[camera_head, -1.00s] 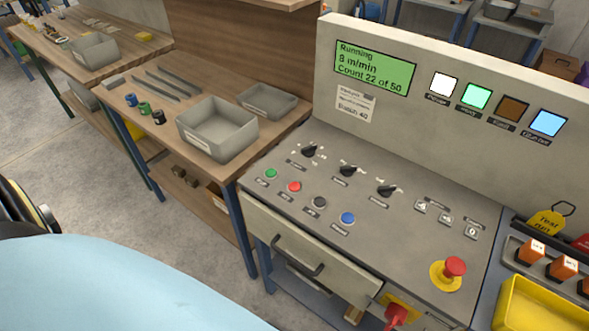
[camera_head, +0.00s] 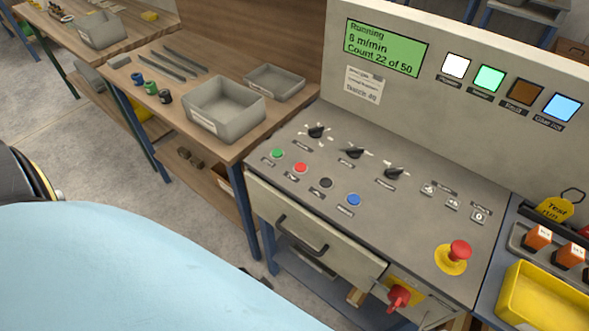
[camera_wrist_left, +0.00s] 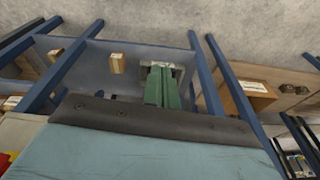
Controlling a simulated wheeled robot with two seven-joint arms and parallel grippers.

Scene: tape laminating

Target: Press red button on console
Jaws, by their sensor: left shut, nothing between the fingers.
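The console (camera_head: 405,215) has a sloped grey panel with a row of green, red, black and blue buttons along its front left. The small round red button (camera_head: 300,168) is second from the left, between the green button (camera_head: 277,153) and the black button (camera_head: 326,183). Nothing covers it. A larger red mushroom button (camera_head: 459,251) stands on a yellow base at the panel's right. In the left wrist view, my left gripper (camera_wrist_left: 163,70) appears as two green fingers, shut and empty, with the lower shelf beyond. It does not show in the head view. My right gripper is not in view.
The green display (camera_head: 387,48) reads Running, 8 m/min, Count 22 of 50. Black knobs (camera_head: 355,153) stand behind the buttons. A drawer (camera_head: 310,230) and red switch (camera_head: 398,298) are on the console front. A workbench with a grey bin (camera_head: 222,110) stands left.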

